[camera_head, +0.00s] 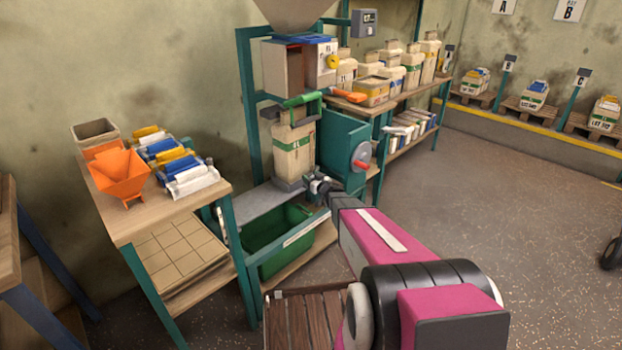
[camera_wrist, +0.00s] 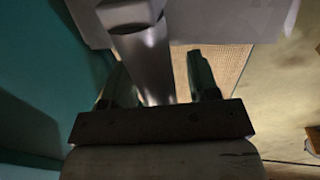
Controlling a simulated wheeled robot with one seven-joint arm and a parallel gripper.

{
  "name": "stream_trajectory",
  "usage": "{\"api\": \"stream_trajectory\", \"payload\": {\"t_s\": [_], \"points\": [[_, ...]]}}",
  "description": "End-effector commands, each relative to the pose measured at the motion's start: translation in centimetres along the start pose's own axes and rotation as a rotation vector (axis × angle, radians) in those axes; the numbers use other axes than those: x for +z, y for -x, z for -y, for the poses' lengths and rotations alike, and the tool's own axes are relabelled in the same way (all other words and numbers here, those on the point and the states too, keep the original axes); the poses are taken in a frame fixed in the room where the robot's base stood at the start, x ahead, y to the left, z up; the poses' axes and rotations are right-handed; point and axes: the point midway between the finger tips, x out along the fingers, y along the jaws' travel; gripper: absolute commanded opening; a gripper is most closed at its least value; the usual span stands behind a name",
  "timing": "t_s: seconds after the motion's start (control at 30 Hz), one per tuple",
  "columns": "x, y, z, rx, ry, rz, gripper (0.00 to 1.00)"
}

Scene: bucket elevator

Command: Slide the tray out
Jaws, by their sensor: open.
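A flat grey tray (camera_head: 256,207) lies in the lower part of the green frame, beneath and in front of a filled beige bag (camera_head: 294,150). My gripper (camera_head: 322,187) is at the right front of the frame, close to the bag's base and the tray's right end. In the wrist view my gripper (camera_wrist: 160,82) has its two dark fingers apart. A shiny metal bar (camera_wrist: 147,60) shows between them; whether they touch it I cannot tell. A grey slab (camera_wrist: 225,22) spans the top there. In the head view my wrist hides the tray's right end.
A green bin (camera_head: 285,252) sits below the tray. A wooden bench (camera_head: 140,215) with an orange funnel is at left.

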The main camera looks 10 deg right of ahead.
Motion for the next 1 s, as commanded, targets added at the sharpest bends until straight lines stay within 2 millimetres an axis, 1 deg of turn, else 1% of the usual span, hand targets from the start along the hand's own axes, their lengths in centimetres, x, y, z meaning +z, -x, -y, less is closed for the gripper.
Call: {"api": "stream_trajectory", "payload": {"t_s": [0.07,0.27,0.3,0.37,0.4,0.47,0.63,0.77,0.87,1.0], "points": [[0.0,-0.4,0.0,0.0,0.0,0.0,0.55],[0.0,-0.4,0.0,0.001,0.0,0.0,0.55],[0.0,-0.4,0.0,0.001,0.0,0.0,0.51],[0.0,-0.3,0.0,0.0,0.0,0.0,0.32],[0.0,-0.3,0.0,0.0,0.0,0.0,0.19],[0.0,-0.3,0.0,0.0,0.0,0.0,0.0],[0.0,-0.3,0.1,0.0,0.0,0.0,0.0],[0.0,-0.2,0.6,0.0,0.0,0.0,0.0],[0.0,0.1,1.4,-0.001,0.0,0.0,0.0],[-0.1,0.5,3.2,-0.003,-0.001,0.0,0.0]]}}
